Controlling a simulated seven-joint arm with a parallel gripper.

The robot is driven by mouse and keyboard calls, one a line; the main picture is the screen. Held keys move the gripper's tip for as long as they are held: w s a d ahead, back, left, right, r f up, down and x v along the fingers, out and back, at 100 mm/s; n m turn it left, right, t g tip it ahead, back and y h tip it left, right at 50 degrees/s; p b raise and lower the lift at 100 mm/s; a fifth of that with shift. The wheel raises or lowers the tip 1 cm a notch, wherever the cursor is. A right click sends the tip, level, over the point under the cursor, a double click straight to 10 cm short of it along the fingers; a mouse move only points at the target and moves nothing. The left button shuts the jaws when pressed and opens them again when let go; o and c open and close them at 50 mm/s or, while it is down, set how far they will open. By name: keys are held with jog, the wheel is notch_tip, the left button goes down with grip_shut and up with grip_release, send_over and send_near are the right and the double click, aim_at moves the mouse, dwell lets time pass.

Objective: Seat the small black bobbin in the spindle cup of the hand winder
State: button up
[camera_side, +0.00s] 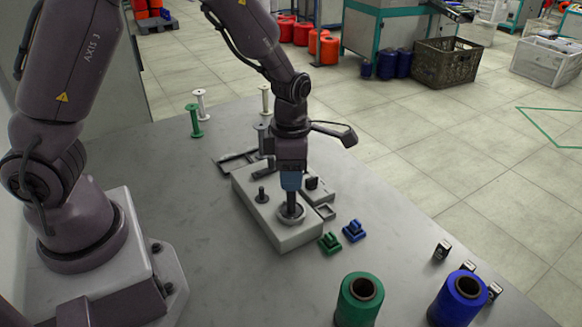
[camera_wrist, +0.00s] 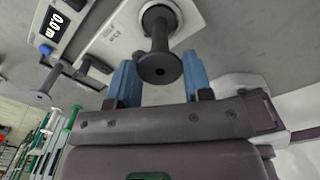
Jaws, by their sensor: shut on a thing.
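The small black bobbin (camera_side: 291,209) stands upright below my gripper (camera_side: 291,190), with its lower end inside the pale ring of the spindle cup (camera_side: 283,219) on the hand winder (camera_side: 262,222). The blue fingers are shut on its upper part.
A dark post (camera_side: 261,196) rises from the winder. White and green bobbins (camera_side: 195,120) stand behind it. Green (camera_side: 330,243) and blue (camera_side: 354,231) clips lie in front. Green (camera_side: 359,300) and blue (camera_side: 459,299) thread cones stand at the front right.

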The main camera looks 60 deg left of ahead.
jog(key=o, duration=0.8)
jog(key=shift+r, duration=0.1)
jog(key=shift+r, duration=3.4)
